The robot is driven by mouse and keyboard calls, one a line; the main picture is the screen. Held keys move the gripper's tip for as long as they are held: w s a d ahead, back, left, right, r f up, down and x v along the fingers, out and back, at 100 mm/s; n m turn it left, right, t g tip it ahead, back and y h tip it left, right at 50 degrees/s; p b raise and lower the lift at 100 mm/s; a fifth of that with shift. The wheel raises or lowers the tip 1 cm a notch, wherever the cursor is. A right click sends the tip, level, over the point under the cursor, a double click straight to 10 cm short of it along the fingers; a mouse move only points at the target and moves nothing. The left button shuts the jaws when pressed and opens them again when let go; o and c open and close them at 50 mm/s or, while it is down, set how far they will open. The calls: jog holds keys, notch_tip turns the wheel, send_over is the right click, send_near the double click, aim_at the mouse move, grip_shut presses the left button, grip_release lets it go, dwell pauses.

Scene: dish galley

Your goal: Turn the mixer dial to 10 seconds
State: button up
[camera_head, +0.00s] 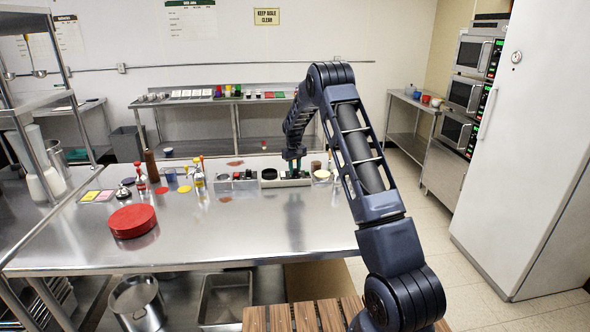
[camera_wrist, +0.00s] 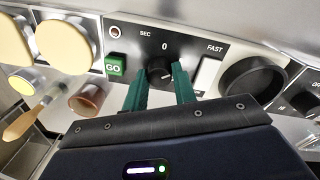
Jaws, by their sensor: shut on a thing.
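The mixer dial (camera_wrist: 160,70) is a small black knob on a dark panel strip (camera_wrist: 184,42) in the wrist view. A "0" is printed by it, with "SEC" to its left. My gripper (camera_wrist: 160,82) has its green fingers on either side of the knob and is shut on it. The fingers hide part of the knob and scale, so I cannot read its setting surely. In the head view my gripper (camera_head: 294,166) is at the mixer (camera_head: 294,183) on the steel counter; the dial is too small to tell there.
Beside the dial are a green GO button (camera_wrist: 115,66) and a white switch (camera_wrist: 208,74) near "FAST". A large black round part (camera_wrist: 252,78) is farther right. A red round container (camera_head: 133,221) and bottles (camera_head: 198,178) stand left on the counter (camera_head: 270,235); its front middle is clear.

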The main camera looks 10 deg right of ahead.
jog(key=m, duration=0.6)
jog(key=shift+w+r+m, duration=0.1)
jog(key=shift+m, duration=0.2)
jog(key=m, duration=0.6)
jog(key=shift+g, duration=0.3)
jog(key=o, duration=1)
notch_tip(320, 180, up, 11)
jog(key=shift+w, duration=0.15)
